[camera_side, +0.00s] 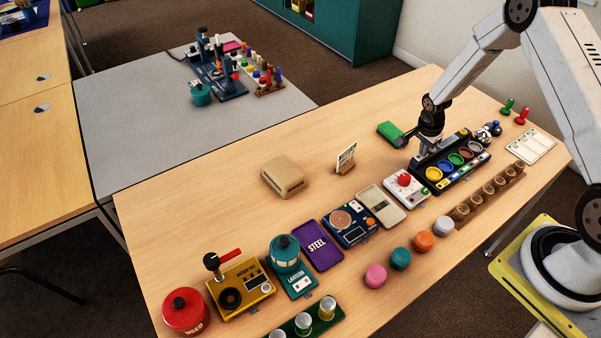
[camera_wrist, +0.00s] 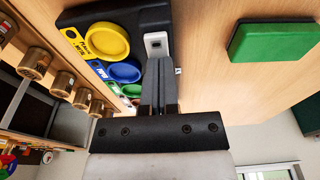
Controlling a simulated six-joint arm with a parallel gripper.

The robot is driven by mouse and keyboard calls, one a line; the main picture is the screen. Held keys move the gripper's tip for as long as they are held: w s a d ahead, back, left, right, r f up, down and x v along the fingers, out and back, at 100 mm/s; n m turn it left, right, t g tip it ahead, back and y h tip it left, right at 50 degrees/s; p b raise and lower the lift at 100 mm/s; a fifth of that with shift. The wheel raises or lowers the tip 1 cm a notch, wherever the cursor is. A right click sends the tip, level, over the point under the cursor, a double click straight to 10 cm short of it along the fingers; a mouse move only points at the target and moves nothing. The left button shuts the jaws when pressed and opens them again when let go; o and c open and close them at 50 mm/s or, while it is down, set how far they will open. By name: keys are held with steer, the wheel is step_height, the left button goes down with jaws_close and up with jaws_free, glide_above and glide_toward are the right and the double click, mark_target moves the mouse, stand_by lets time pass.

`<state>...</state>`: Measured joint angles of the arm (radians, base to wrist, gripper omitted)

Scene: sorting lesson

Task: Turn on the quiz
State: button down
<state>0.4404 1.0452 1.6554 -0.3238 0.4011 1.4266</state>
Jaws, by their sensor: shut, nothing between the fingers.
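A black box with a row of large round coloured buttons, apparently the quiz, lies toward the right of the table in the side view (camera_side: 417,164). In the wrist view its dark housing (camera_wrist: 90,17) shows yellow and blue buttons with labelled strips, and others partly hidden. A small white switch (camera_wrist: 155,42) sits at its end, just beyond my fingertips. My gripper (camera_side: 423,160) is shut and empty, pointing down over the box's back left end. In the wrist view the closed fingers (camera_wrist: 159,75) reach close to the switch; whether they touch it I cannot tell.
A green block (camera_side: 389,131) lies behind the gripper. A white box with a red button (camera_side: 404,181) stands close on the left. A wooden rack with several brown jars (camera_side: 489,195) lies in front. The table's back middle is mostly clear around a beige box (camera_side: 284,176).

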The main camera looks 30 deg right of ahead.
steer(key=shift+a, duration=0.4)
steer(key=shift+r, duration=0.2)
step_height(320, 180, up, 14)
steer(key=a, duration=0.2)
stand_by(0.8)
steer(key=s+a+r+n+t, duration=0.1)
steer(key=s+a+r+n, duration=0.2)
steer(key=s+a+n, duration=0.3)
steer(key=s+a+r+n+t+y, duration=0.1)
steer(key=s+a+r+n, duration=0.2)
steer(key=s+a+n, duration=0.4)
steer(key=a+n, duration=0.5)
steer(key=a, duration=0.1)
steer(key=shift+s+a+r+t+y, duration=0.15)
steer(key=shift+s+r+t+y, duration=0.15)
steer(key=shift+r, duration=0.1)
steer(key=shift+w, duration=0.1)
